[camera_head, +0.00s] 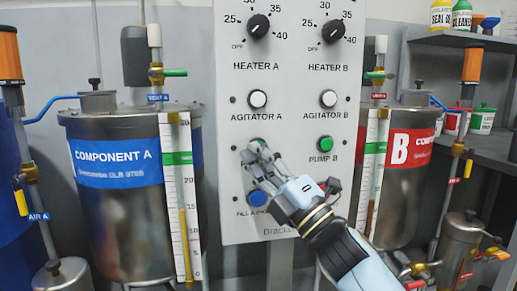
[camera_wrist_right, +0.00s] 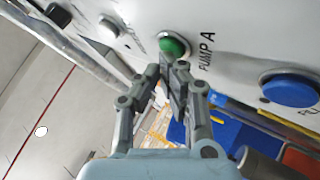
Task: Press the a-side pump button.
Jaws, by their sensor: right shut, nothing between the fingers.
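The green pump A button (camera_head: 257,142) is on the pale control panel (camera_head: 286,100), below the agitator A button, and partly hidden by my right gripper. It also shows in the right wrist view (camera_wrist_right: 174,46), beside the label PUMP A. My right gripper (camera_head: 256,150) is shut and empty, with its fingertips (camera_wrist_right: 169,68) at the lower edge of the green button. I cannot tell whether they touch it. The left gripper does not show in either view.
A blue fill button (camera_head: 258,199) is just below on the panel, beside my right gripper. A green pump B button (camera_head: 325,144) is to the right. White agitator A (camera_head: 258,99) and agitator B (camera_head: 328,98) buttons sit above. Metal tanks flank the panel.

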